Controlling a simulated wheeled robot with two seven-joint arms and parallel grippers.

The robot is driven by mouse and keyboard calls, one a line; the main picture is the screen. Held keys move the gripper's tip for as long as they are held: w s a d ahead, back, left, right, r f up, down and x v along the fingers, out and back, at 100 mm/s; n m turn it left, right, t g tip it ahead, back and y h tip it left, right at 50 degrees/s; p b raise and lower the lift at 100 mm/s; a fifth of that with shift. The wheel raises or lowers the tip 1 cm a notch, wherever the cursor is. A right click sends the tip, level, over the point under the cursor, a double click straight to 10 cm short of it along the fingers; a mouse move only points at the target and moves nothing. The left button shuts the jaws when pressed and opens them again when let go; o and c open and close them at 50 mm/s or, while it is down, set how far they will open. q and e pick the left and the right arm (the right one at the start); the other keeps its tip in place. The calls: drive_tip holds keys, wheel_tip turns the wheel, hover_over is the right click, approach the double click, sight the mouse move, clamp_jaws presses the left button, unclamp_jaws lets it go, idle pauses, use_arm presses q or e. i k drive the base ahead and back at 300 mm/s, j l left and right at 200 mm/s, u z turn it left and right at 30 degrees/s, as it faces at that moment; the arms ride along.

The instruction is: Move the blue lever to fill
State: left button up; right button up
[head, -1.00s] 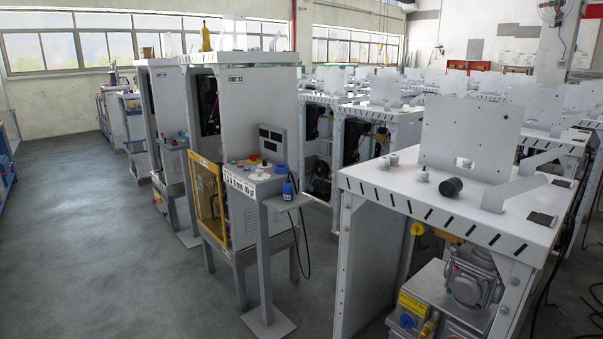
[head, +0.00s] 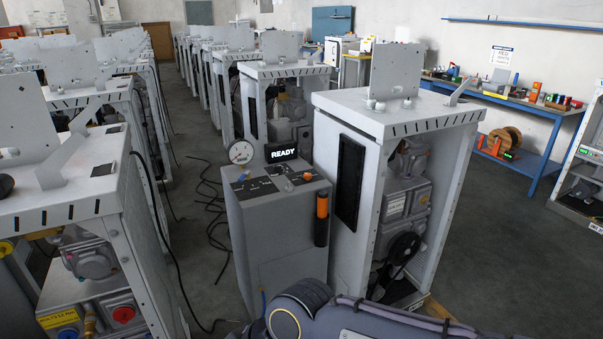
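A grey control console (head: 270,235) stands left of centre. On its dark top panel, a small blue part (head: 243,177) sits at the left and looks like the blue lever, but it is too small to make out its position or any fill label. An orange knob (head: 307,176) is at the right. Part of my own arm crosses the bottom of the view. Neither gripper is in view.
A tall white dispenser frame (head: 345,115) stands right beside the console. Another white frame (head: 75,205) is at the left. Black cables (head: 208,205) lie on the floor between them. A blue workbench (head: 535,125) with several items is at the back right, with open floor before it.

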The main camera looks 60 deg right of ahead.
sight(247, 175)
drive_tip(key=z, duration=1.6)
